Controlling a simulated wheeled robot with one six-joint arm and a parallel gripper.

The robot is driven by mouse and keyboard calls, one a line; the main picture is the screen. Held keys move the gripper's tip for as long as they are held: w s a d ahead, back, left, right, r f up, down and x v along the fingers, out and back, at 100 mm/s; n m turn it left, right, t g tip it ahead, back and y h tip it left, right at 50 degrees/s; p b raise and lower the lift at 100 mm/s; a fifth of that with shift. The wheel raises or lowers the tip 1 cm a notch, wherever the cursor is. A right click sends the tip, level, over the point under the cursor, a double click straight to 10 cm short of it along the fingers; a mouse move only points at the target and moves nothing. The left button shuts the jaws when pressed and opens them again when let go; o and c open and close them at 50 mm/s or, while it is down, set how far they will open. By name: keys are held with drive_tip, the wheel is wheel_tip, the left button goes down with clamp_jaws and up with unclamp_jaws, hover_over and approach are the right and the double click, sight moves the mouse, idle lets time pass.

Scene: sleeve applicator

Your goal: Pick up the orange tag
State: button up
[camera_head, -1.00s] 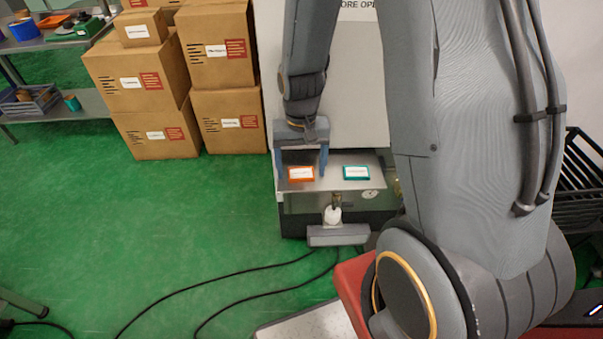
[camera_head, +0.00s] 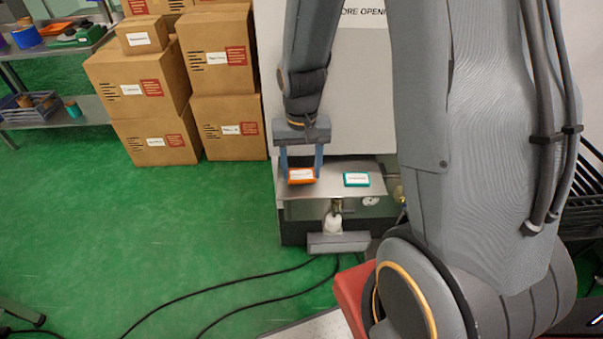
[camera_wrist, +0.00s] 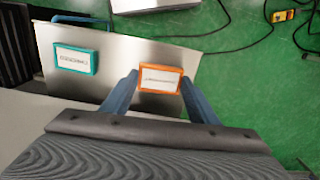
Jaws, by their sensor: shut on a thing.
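The orange tag (camera_head: 302,175) is a small orange-framed block with a white printed label. My gripper (camera_head: 302,174) has its two blue fingers on either side of it and is shut on it. In the wrist view the orange tag (camera_wrist: 160,79) sits between the fingertips (camera_wrist: 160,82), with the metal shelf behind it. Whether the tag is clear of the metal shelf (camera_head: 325,186) or still touching it is hard to tell. A teal tag (camera_head: 356,179) lies on the shelf to the right, apart from my gripper; it also shows in the wrist view (camera_wrist: 77,57).
The shelf juts from a pale machine (camera_head: 350,90), with a white nozzle (camera_head: 333,223) below it. Cardboard boxes (camera_head: 220,60) are stacked to the left. A shelving unit (camera_head: 70,113) stands farther left. Black cables (camera_head: 230,288) cross the open green floor.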

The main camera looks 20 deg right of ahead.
drive_tip(key=shift+r, duration=0.6)
drive_tip(key=s+d+p, duration=0.6)
drive_tip(key=s+d, duration=0.4)
drive_tip(key=s, duration=0.4)
drive_tip(key=shift+s+r+p, duration=0.15)
drive_tip(key=shift+s+p, duration=0.2)
drive_tip(key=shift+s, duration=0.05)
drive_tip(key=shift+d, duration=0.1)
